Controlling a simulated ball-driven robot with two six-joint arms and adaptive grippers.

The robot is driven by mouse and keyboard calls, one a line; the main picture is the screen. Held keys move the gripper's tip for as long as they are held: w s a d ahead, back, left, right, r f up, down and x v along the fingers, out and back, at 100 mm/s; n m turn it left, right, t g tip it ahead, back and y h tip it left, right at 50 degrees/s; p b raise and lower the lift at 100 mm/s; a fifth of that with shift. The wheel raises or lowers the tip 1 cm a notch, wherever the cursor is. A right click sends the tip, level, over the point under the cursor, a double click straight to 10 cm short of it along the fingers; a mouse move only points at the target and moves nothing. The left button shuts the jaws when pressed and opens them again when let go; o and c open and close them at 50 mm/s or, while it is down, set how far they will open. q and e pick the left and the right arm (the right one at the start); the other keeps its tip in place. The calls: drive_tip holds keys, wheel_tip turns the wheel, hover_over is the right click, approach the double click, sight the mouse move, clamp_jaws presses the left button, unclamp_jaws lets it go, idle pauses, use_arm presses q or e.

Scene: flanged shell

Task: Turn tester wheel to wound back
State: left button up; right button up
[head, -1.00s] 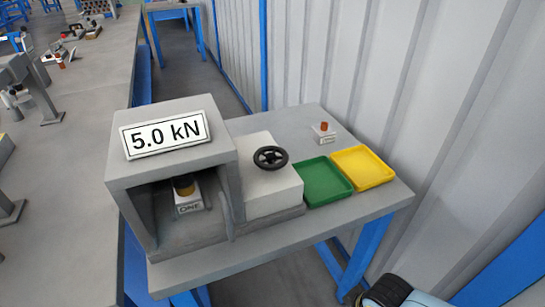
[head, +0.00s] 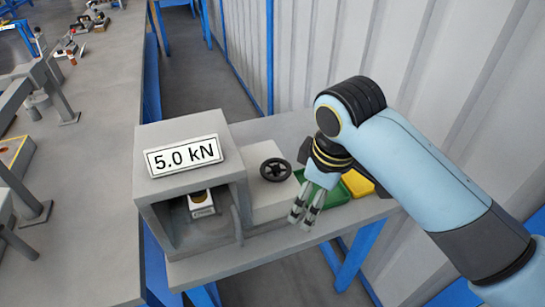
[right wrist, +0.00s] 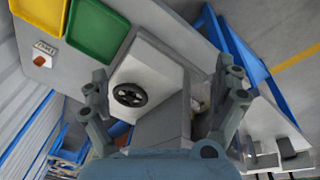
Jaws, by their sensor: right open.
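The tester (head: 190,158) is a grey box with an open front and a sign reading 5.0 kN, standing on a grey table. My left gripper is not in view.
A green tray (head: 335,192) and a yellow tray (head: 358,183) lie right of the tester, partly hidden by my right arm. A corrugated wall (head: 300,60) rises behind the table.

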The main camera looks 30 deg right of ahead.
sight(272, 167)
drive_tip(key=w+d+r+n+g, duration=0.1)
drive_tip(key=w+r+n, duration=0.15)
drive_tip(key=w, duration=0.55)
drive_tip(key=w+r+n+g, duration=0.15)
drive_tip(key=w+n, duration=0.25)
drive_tip(key=w, duration=0.4)
drive_tip(key=shift+t+y, duration=0.25)
drive_tip(key=shift+y, duration=0.15)
wheel_tip(272, 167, down, 10)
drive_tip(key=shift+f, duration=0.1)
drive_tip(key=shift+c, duration=0.4)
drive_tip(key=c, duration=1.1)
